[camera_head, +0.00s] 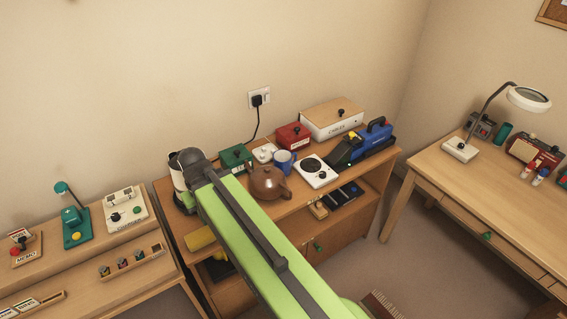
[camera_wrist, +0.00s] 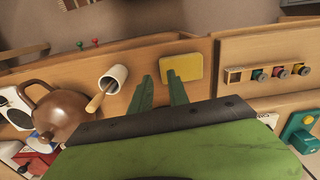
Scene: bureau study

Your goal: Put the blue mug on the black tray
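The blue mug (camera_head: 283,161) stands on the cabinet top in the head view, just behind the brown teapot (camera_head: 268,183), which partly covers it. I do not see the mug in the wrist view. I cannot identify the black tray for sure; a dark flat thing (camera_head: 345,191) lies on the shelf below the cabinet top. My gripper (camera_wrist: 159,91) shows two green fingers, apart and with nothing between them, over the cabinet top near a yellow block (camera_wrist: 182,67). In the head view its fingers are hidden by my arm, left of the mug.
A white cup with a wooden utensil (camera_wrist: 113,78) stands beside my fingers, between them and the teapot. A white hotplate (camera_head: 316,170), green box (camera_head: 236,157), red box (camera_head: 293,135) and blue case (camera_head: 372,139) crowd the cabinet top. A desk with a lamp (camera_head: 461,149) stands right.

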